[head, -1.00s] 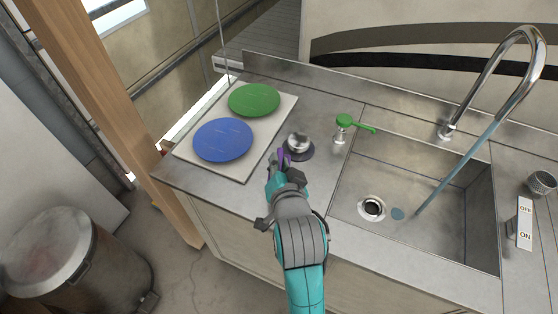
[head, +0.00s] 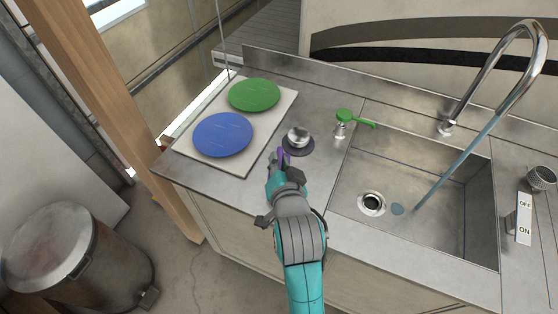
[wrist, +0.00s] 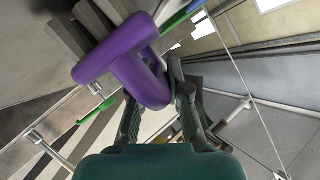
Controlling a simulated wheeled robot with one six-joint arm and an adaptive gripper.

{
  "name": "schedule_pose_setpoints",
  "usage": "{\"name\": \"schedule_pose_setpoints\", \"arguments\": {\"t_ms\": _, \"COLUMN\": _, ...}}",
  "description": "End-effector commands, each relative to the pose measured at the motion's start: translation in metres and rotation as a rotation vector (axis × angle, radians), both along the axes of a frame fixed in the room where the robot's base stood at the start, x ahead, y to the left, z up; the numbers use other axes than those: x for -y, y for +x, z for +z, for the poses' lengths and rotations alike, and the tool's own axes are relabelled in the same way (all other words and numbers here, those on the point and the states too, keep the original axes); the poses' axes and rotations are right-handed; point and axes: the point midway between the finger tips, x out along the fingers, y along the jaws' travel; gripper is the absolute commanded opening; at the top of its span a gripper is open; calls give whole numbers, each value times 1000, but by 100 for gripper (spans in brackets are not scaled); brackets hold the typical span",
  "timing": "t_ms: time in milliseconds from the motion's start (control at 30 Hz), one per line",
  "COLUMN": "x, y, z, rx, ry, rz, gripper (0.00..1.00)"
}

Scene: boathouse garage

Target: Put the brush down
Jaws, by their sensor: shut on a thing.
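The brush shows as a thick purple looped handle (wrist: 140,65) in the wrist view, between my gripper's fingers. In the head view only a small purple part of it (head: 285,155) shows, at the tip of my gripper. My gripper (head: 281,163) is shut on the brush over the counter, left of the sink. The brush's far end and bristles cannot be made out. A dark round base with a shiny metal knob (head: 298,137) stands just beyond the gripper tip; I cannot tell whether the brush touches it.
A pale board (head: 262,150) with a blue plate (head: 223,134) and a green plate (head: 254,95) lies to the left. A green-topped dispenser (head: 345,116) stands by the sink (head: 420,200). A tall faucet (head: 489,75) rises behind. Bare counter (head: 230,184) shows in front of the board.

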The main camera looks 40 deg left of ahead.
Motion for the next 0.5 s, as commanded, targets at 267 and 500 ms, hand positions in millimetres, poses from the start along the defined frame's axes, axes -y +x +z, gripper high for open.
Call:
{"name": "schedule_pose_setpoints", "arguments": {"t_ms": 267, "x": 0, "y": 0, "z": -2, "rx": 1, "ry": 0, "rz": -1, "gripper": 0}}
{"name": "schedule_pose_setpoints", "arguments": {"t_ms": 500, "x": 0, "y": 0, "z": -5, "rx": 1, "ry": 1, "rz": 0, "gripper": 0}}
